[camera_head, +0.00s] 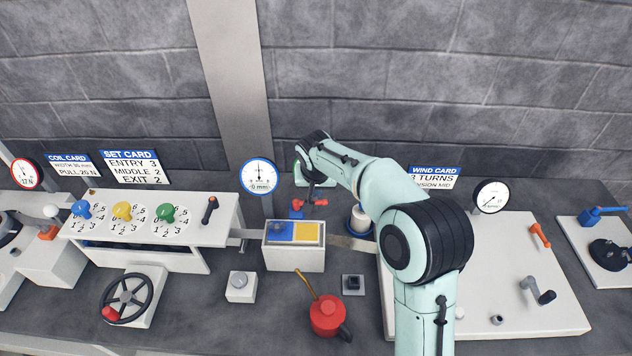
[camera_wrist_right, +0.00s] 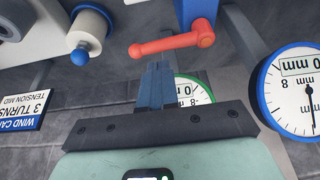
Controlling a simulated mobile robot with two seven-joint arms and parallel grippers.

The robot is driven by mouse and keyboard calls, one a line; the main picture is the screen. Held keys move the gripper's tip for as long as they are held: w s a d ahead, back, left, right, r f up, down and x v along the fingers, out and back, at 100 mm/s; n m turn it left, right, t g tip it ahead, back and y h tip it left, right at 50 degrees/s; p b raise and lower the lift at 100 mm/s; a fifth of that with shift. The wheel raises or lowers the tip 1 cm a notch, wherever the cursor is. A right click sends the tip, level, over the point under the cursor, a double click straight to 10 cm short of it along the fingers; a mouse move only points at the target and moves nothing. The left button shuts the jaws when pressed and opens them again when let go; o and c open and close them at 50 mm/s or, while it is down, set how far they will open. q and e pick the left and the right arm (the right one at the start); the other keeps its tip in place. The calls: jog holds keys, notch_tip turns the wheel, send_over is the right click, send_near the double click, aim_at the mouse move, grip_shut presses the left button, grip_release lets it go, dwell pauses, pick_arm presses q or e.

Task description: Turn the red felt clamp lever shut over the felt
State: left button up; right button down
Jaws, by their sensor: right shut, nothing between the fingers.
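The red clamp lever (camera_wrist_right: 170,43) crosses the top of the right wrist view, its round hub at the right by a blue block (camera_wrist_right: 195,10) and its free end pointing left. In the head view the lever (camera_head: 318,203) is small and partly covered, beside a blue-and-yellow topped box (camera_head: 294,258). My right gripper (camera_wrist_right: 155,70) is shut and empty, its fingertips close to the lever's arm; I cannot tell whether they touch. It also shows in the head view (camera_head: 309,188). I cannot make out the felt for sure. My left gripper is out of view.
A blue-rimmed gauge (camera_head: 258,177) stands left of the lever, and a green-rimmed gauge (camera_wrist_right: 195,92) sits behind my fingers. A white roll with a blue knob (camera_wrist_right: 90,30) is nearby. A red oil can (camera_head: 327,317) stands in front of the box.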

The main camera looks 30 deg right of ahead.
jog(key=shift+x, duration=0.85)
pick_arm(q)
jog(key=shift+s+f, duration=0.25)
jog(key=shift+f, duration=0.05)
pick_arm(e)
jog(key=shift+s+a+m, duration=0.1)
jog(key=shift+s+m, duration=0.2)
jog(key=shift+m, duration=0.3)
jog(key=shift+s+a+f+m+g+h+b, duration=0.1)
jog(key=shift+s+m+g+h+b, duration=0.1)
jog(key=shift+m+b, duration=0.2)
jog(key=shift+s+a+m+g+h+b, duration=0.15)
jog(key=shift+m+h+b, duration=0.1)
jog(key=shift+m, duration=0.25)
jog(key=shift+s+a+m, duration=0.3)
jog(key=shift+s+m, duration=0.1)
jog(key=shift+m, duration=0.5)
jog(key=a+m+g, duration=0.1)
jog(key=m, duration=0.2)
jog(key=s+a+m+g, duration=0.1)
jog(key=m, duration=0.2)
jog(key=a+m+g+h, duration=0.1)
jog(key=m, duration=0.2)
jog(key=shift+s+a, duration=0.35)
pick_arm(q)
jog(key=shift+p, duration=0.4)
pick_arm(e)
jog(key=shift+a, duration=0.95)
jog(key=shift+w+a, duration=0.1)
jog(key=shift+a, duration=0.05)
